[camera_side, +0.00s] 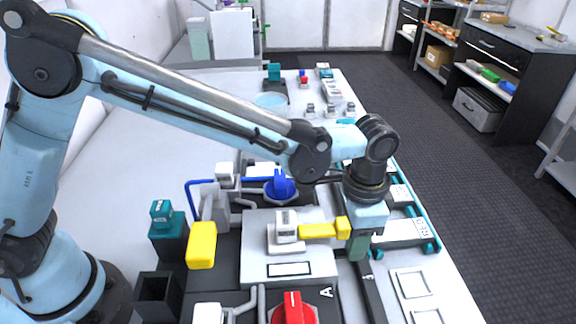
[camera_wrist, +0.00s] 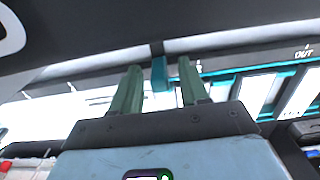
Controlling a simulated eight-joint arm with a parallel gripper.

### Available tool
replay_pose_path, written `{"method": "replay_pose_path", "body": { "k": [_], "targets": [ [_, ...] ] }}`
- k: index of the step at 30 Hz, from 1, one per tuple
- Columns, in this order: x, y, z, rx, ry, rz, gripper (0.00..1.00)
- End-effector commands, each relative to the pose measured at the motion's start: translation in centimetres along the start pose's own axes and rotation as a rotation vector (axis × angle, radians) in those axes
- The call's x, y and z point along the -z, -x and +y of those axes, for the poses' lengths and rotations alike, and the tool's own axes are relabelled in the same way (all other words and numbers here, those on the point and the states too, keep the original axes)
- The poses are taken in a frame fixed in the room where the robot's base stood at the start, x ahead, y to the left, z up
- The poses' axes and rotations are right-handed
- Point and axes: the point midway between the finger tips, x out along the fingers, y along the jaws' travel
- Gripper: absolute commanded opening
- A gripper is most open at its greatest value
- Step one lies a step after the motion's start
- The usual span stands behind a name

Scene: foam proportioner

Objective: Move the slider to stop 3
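My gripper (camera_side: 357,250) points down over a dark slotted rail (camera_side: 371,295) with small markings on the right part of the panel. In the wrist view my gripper (camera_wrist: 160,66) has its two green fingers apart. A small teal block (camera_wrist: 159,76), which looks like the slider's knob, shows between the fingertips, with gaps on both sides. I cannot tell whether the fingers reach down around it or are above it. In the side view the knob is hidden by my gripper, and the stop it stands at cannot be read.
A yellow lever (camera_side: 318,231) on a grey box ends close to my gripper's left. A blue knob (camera_side: 280,188) is behind and a red knob (camera_side: 293,311) in front. Teal-edged rollers with white labelled boxes (camera_side: 403,232) lie to the right. White square frames (camera_side: 412,283) lie front right.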

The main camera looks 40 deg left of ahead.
Motion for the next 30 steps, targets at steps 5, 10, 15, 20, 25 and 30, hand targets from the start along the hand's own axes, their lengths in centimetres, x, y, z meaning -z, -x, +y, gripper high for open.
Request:
{"method": "replay_pose_path", "body": {
  "k": [5,10,15,20,25,30],
  "targets": [
    [0.0,0.2,0.0,0.0,0.0,0.001,0.45],
    [0.0,2.0,0.0,0.001,0.0,0.001,0.45],
    [0.0,5.2,0.0,0.0,0.0,0.001,0.45],
    [0.0,8.2,0.0,0.0,0.0,0.0,0.45],
    [0.0,10.6,0.0,0.0,0.0,0.0,0.45],
    [0.0,11.8,0.0,0.0,0.0,0.0,0.45]
  ]
}}
